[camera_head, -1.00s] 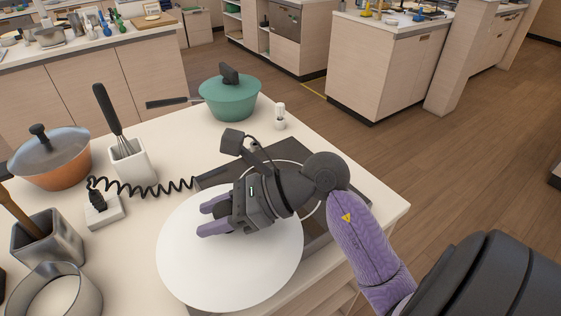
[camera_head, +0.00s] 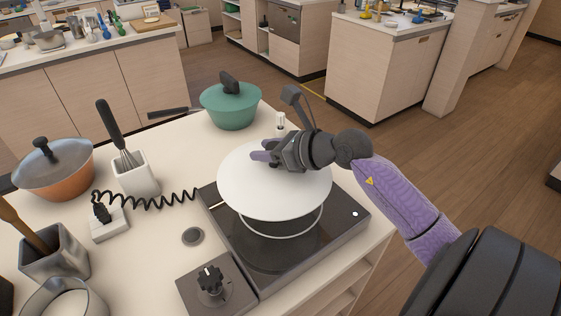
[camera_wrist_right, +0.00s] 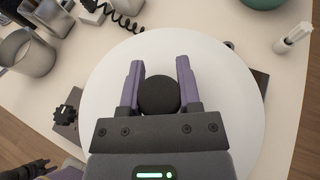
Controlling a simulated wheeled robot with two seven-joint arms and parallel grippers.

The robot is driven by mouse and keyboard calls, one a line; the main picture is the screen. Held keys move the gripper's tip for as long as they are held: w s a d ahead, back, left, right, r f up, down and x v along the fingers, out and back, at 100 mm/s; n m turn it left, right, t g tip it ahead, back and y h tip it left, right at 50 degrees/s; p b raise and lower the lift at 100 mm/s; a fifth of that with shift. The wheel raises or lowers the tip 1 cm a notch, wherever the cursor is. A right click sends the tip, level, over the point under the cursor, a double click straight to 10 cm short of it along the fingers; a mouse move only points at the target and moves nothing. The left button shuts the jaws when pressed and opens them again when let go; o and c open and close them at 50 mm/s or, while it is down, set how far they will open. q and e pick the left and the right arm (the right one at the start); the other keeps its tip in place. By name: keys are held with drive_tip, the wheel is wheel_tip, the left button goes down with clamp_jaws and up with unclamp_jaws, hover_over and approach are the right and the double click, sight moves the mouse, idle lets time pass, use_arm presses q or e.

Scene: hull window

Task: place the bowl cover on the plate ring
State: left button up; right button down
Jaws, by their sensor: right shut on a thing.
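The bowl cover (camera_head: 265,192), a wide white disc, is held above the hotplate in the head view. My right gripper (camera_head: 263,152) is shut on its dark round knob, which shows between the fingers in the right wrist view (camera_wrist_right: 158,97). The plate ring (camera_head: 282,235) is a thin pale circle on the dark hotplate top. Its near arc shows below the cover's near edge; the cover hides its far part. The cover looks apart from the ring; the exact height is unclear. Dark and purple parts (camera_wrist_right: 30,168) at the wrist view's lower left may be my left gripper; its jaws are unclear.
The hotplate (camera_head: 345,213) has a knob box (camera_head: 211,283) at its front left. A green lidded pot (camera_head: 231,108) and a small white bottle (camera_head: 281,122) stand behind. A whisk holder (camera_head: 136,177), a coiled cord and an orange pan (camera_head: 52,178) are left.

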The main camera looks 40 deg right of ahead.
sight(323, 184)
drive_tip(key=shift+w+d+f+m+h, duration=0.15)
drive_tip(key=shift+d+f+h, duration=0.05)
drive_tip(key=shift+d, duration=0.25)
drive_tip(key=shift+w+d+f+m+h, duration=0.1)
drive_tip(key=shift+d+f+m+h, duration=0.1)
drive_tip(key=shift+d, duration=0.25)
wheel_tip(323, 184, down, 9)
drive_tip(key=b, duration=0.3)
drive_tip(key=shift+r, duration=0.2)
drive_tip(key=shift+f, duration=0.1)
drive_tip(key=shift+c, duration=1.4)
unclamp_jaws()
drive_tip(key=shift+r, duration=0.2)
drive_tip(key=p+v, duration=0.1)
drive_tip(key=v, duration=1.1)
drive_tip(key=shift+f, duration=0.15)
